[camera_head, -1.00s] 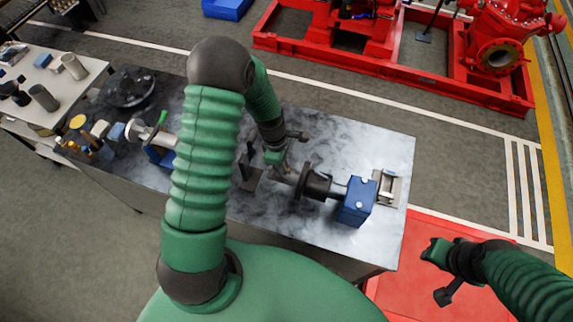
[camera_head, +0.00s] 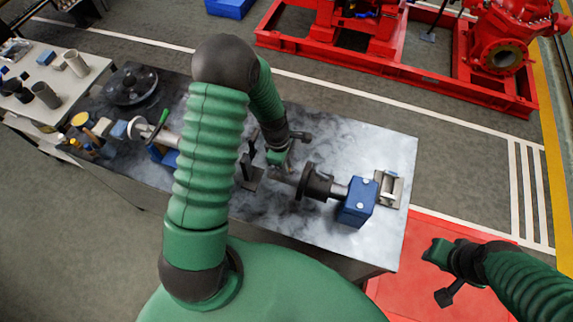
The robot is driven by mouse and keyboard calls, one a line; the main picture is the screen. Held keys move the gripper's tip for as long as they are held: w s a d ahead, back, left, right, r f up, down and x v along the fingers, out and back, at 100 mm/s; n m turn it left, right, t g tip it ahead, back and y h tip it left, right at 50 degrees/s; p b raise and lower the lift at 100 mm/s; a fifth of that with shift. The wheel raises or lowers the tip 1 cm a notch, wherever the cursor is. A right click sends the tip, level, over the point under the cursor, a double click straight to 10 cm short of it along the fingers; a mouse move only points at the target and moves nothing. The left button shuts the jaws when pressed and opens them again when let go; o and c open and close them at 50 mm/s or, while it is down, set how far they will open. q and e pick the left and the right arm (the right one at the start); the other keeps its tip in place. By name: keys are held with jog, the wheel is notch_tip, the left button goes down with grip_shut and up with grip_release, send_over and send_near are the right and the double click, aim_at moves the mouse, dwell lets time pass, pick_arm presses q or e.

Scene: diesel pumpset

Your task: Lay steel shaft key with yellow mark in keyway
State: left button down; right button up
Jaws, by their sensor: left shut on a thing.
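My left gripper (camera_head: 283,164) is over the steel bench, at the left end of the shaft beside the dark hub. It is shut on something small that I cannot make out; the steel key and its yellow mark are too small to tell. The shaft (camera_head: 339,191) runs through the dark flanged hub (camera_head: 316,184) into a blue bearing block (camera_head: 357,203). The keyway cannot be made out. My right gripper (camera_head: 440,275) is at the lower right, over the red floor mat, away from the bench; its fingers look apart and empty.
A dark upright bracket (camera_head: 248,172) stands left of my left gripper. A small metal fixture (camera_head: 389,188) sits right of the blue block. A dark round flange (camera_head: 131,85) and tools lie at the bench's left end. The bench's right front is clear.

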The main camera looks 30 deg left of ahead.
pick_arm(q)
jog(key=shift+d+r, duration=0.15)
jog(key=shift+d, duration=1)
jog(key=shift+a, duration=0.85)
jog(key=shift+d, duration=0.3)
jog(key=shift+a+f+b, duration=0.3)
jog(key=shift+f, duration=0.4)
jog(key=shift+d+r+p, duration=0.2)
jog(key=shift+r+p, duration=0.3)
jog(key=shift+r, duration=0.05)
pick_arm(e)
jog(key=shift+d+r, duration=0.1)
jog(key=shift+d, duration=0.5)
pick_arm(q)
jog(key=shift+a, duration=0.1)
pick_arm(e)
jog(key=shift+a, duration=0.15)
